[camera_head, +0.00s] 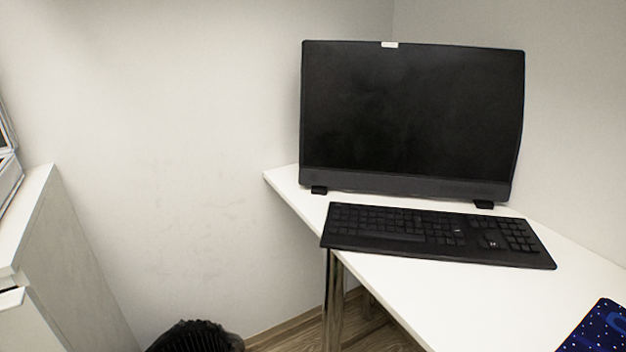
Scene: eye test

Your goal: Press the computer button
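A black all-in-one computer (412,115) stands upright near the back of a white desk, on two small feet. Its screen is dark. A small light-coloured piece (390,45) sits at the middle of its top edge. I cannot make out a button on the computer. A black keyboard (437,235) lies on the desk in front of the screen, slightly turned. Neither of my grippers is in view.
The white desk (455,301) has a metal leg (333,300); its right front is mostly clear. A dark blue patterned item (600,330) lies at the lower right. A white cabinet (75,285) stands at left. A black ribbed object (195,337) is on the floor side.

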